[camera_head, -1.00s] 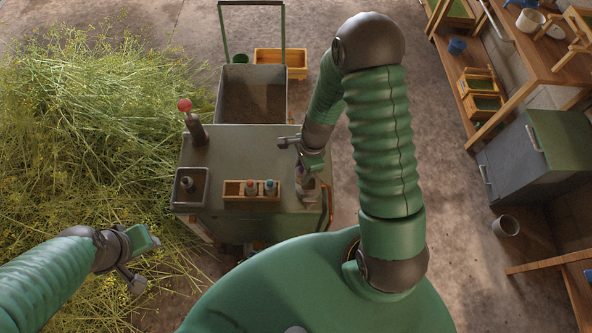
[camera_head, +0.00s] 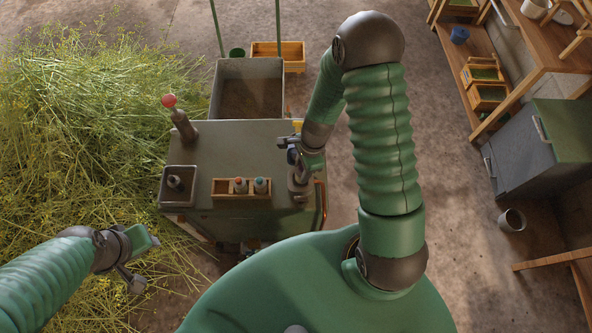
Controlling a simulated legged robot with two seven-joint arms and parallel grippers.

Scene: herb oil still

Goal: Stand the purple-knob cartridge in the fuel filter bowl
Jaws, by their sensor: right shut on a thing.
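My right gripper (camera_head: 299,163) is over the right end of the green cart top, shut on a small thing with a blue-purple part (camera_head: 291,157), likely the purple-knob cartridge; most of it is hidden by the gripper. A round grey-brown fitting (camera_head: 300,190), perhaps the filter bowl, stands on the cart just below the gripper. I cannot tell whether the held thing touches it. A wooden rack (camera_head: 220,188) holds an orange-knob cartridge (camera_head: 240,185) and a teal-knob cartridge (camera_head: 260,185). My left gripper (camera_head: 144,262) is over the hay, away from the cart; its jaws are unclear.
A square dark tray (camera_head: 163,200) with a dark upright piece is at the cart's left end. A red-knobbed lever (camera_head: 170,101) rises behind it. A grey bin (camera_head: 215,90) stands beyond the cart. Hay lies at left; a bench (camera_head: 560,55) stands at right.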

